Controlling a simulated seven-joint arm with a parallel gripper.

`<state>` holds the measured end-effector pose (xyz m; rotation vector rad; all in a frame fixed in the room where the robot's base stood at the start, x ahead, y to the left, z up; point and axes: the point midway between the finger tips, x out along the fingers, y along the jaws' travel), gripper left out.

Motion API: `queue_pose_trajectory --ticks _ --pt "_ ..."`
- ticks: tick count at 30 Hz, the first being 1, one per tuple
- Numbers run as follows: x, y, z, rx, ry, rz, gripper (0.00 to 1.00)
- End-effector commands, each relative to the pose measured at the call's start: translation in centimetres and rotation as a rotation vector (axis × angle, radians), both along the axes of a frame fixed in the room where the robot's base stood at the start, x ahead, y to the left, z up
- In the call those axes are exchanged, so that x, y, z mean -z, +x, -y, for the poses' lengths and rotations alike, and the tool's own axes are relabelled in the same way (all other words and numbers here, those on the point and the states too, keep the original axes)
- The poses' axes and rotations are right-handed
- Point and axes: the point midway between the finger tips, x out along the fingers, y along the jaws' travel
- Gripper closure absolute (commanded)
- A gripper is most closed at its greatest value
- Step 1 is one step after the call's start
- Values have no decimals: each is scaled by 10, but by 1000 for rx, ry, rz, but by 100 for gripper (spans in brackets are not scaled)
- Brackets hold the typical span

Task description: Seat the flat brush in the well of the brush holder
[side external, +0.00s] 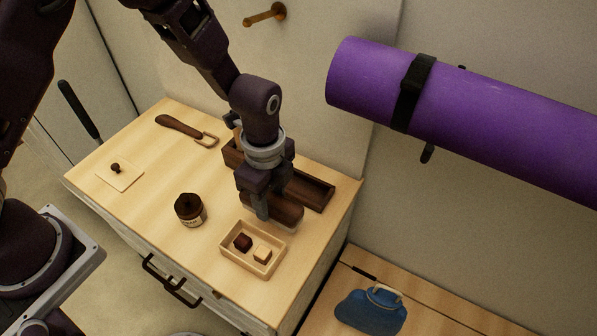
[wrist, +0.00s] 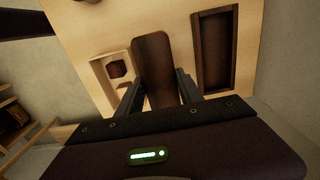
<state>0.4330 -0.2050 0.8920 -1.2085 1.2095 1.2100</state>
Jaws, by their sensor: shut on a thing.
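The flat brush, a dark brown rounded block (side external: 284,208), is gripped between the fingers of my gripper (side external: 263,208). In the wrist view the brush (wrist: 153,58) stretches out ahead between the two fingers of my gripper (wrist: 158,95). The brush holder is a long dark wooden box (side external: 318,190) behind the brush. Its empty-looking recessed well (wrist: 215,50) shows to the right of the brush in the wrist view. The brush is outside the well, beside the holder. My wrist hides the middle of the holder, and I cannot tell how high the brush is above the tabletop.
A pale tray (side external: 226,252) with two small blocks lies just in front of the brush. A dark jar (side external: 190,210), a square plate with a knob (side external: 120,174) and a brown-handled tool (side external: 184,128) are on the wooden top. A purple roll (side external: 480,110) hangs at the right.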

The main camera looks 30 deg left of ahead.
Motion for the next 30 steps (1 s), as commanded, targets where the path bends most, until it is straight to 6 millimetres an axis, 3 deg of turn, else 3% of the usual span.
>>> queue_pose_trajectory --ticks 6,11,18,29,30 --pt "1 68 0 -1 2 4 100" --pt "1 101 0 0 1 2 100" --pt "32 106 0 0 2 -3 100" --pt "38 106 0 -1 -1 1 100" --pt "38 106 0 -1 0 1 51"
